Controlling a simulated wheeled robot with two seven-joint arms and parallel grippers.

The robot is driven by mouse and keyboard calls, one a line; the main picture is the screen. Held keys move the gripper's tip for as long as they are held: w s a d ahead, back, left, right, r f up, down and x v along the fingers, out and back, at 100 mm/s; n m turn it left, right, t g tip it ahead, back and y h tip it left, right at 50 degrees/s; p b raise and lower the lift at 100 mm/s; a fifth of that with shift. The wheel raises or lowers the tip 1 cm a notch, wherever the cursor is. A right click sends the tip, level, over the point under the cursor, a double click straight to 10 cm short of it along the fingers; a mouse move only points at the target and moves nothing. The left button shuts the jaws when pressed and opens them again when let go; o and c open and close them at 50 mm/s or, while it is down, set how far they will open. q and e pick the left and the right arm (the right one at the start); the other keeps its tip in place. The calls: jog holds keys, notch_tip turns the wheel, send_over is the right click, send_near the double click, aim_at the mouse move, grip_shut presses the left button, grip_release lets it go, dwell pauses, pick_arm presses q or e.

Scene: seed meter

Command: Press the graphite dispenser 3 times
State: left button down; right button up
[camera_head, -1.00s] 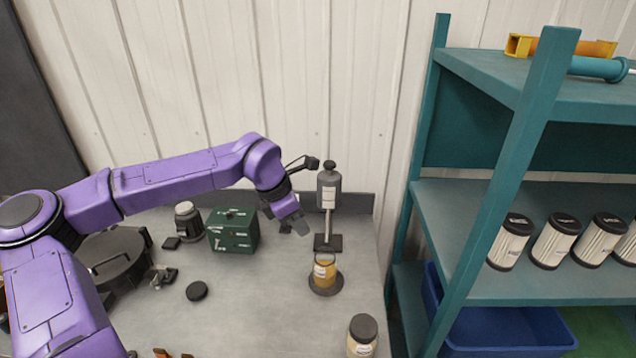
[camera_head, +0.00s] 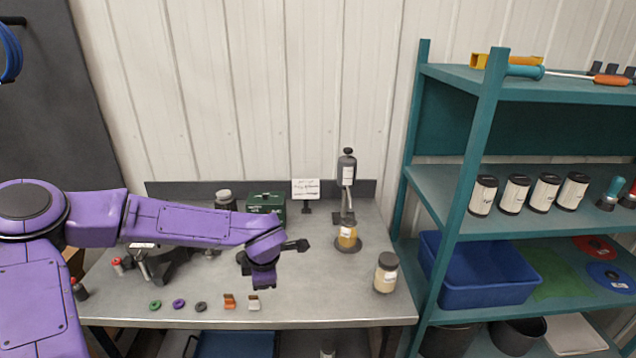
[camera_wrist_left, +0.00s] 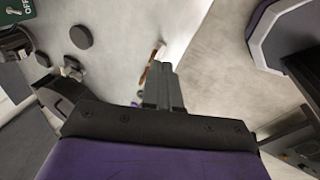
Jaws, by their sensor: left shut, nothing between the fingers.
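The graphite dispenser (camera_head: 347,170) is a grey bottle with a dark pump head, upright on a stand at the back right of the bench. An amber jar (camera_head: 347,238) with a pale label stands beneath it on a dark round base. My left gripper (camera_head: 264,284) points down over the front middle of the bench, apart from the dispenser and to its front left. In the left wrist view its fingers (camera_wrist_left: 163,88) are together with nothing between them. The dispenser does not show in that view. My right gripper is in neither view.
A dark-lidded jar (camera_head: 386,272) stands at the bench's front right. A green box (camera_head: 266,203) and a white sign (camera_head: 306,189) stand at the back. Small rings and clips line the front edge. A teal shelf (camera_head: 455,215) stands close to the right.

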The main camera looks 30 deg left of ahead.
pick_arm(q)
jog(key=s+d+f+m+b, duration=0.3)
jog(key=s+f+m, duration=0.6)
jog(key=s+f, duration=0.3)
jog(key=s+d+f+m+t+b, duration=0.1)
jog(key=s+d+f+m+b, duration=0.3)
jog(key=s+f+m, duration=0.6)
notch_tip(320, 180, down, 9)
jog(key=shift+s+d+f+m, duration=0.15)
jog(key=shift+s+d+m, duration=0.3)
jog(key=shift+s, duration=0.75)
